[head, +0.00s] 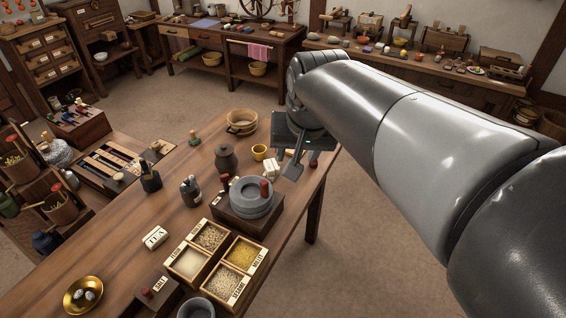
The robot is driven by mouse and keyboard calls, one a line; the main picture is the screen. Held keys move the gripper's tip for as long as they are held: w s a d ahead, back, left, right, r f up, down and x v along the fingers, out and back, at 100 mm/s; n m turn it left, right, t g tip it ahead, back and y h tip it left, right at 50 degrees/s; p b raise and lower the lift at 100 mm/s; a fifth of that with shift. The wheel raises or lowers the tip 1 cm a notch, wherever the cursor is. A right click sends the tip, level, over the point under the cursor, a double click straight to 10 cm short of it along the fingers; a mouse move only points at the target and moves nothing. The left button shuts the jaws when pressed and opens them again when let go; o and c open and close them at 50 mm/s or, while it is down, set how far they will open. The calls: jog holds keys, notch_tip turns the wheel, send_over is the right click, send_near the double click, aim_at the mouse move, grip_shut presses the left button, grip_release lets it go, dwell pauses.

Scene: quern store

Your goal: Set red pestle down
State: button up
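A short red upright cylinder (265,188) stands at the right side of the round grey quern stone (243,198). I cannot tell whether it is the red pestle or the quern's handle. A smaller dark red piece (224,180) shows at the quern's back left, and a red end (147,294) shows in the box marked ROLL at the front edge. My gripper (286,164) is above the table's right side, behind and to the right of the quern. Its fingers point down. Its grip is too small and partly hidden to read.
A four-part grain tray (215,263) stands in front of the quern. A dark jar (226,158), a yellow cup (259,152) and a white block (271,168) stand near the gripper. A brass bowl (83,295) is at front left. Bare wood (115,225) shows at left.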

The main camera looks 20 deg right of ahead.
jog(key=s+a+f+n+t, duration=0.1)
jog(key=s+a+f+n, duration=0.1)
jog(key=s, duration=0.7)
jog(key=shift+f+n, duration=0.7)
jog(key=shift+f, duration=0.05)
